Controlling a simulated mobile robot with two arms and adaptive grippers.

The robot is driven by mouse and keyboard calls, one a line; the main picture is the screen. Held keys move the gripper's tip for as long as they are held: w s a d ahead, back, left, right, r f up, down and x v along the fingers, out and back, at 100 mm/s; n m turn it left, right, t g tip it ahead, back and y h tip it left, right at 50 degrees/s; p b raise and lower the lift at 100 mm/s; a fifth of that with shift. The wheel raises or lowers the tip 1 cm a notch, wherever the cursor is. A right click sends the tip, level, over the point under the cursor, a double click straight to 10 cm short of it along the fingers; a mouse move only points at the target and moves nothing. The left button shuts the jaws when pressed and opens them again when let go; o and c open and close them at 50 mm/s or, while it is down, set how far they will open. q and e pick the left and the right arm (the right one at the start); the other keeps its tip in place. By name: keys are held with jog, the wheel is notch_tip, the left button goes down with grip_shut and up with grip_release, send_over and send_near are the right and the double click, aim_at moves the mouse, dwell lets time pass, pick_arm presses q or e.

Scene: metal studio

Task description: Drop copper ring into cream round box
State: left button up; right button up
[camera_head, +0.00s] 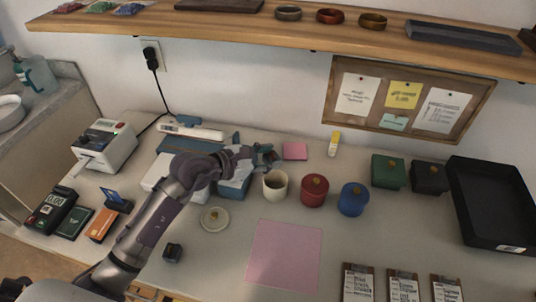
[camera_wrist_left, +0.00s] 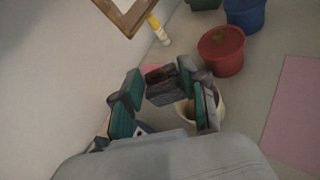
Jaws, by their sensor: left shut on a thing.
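The cream round box (camera_head: 275,190) stands open on the counter, its dark inside showing from above. Its rim shows partly behind a finger in the left wrist view (camera_wrist_left: 187,109). A cream lid with a gold knob (camera_head: 214,220) lies on the counter to its left. My left gripper (camera_head: 268,158) is above and just behind the box, apart from it. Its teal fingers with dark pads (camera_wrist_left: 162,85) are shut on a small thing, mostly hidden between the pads. My right gripper is not in view.
A red round box (camera_head: 314,191) and a blue one (camera_head: 353,199) stand lidded to the right. Green (camera_head: 388,172) and black (camera_head: 429,178) boxes and a black tray (camera_head: 477,232) are farther right. A pink mat (camera_head: 284,255) lies clear in front. A wooden shelf (camera_head: 240,27) hangs above.

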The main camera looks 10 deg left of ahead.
pick_arm(q)
jog(key=shift+a+f, duration=0.1)
jog(key=shift+f, duration=0.15)
jog(key=o, duration=1)
jog(key=shift+s, duration=0.1)
jog(key=v, duration=1.2)
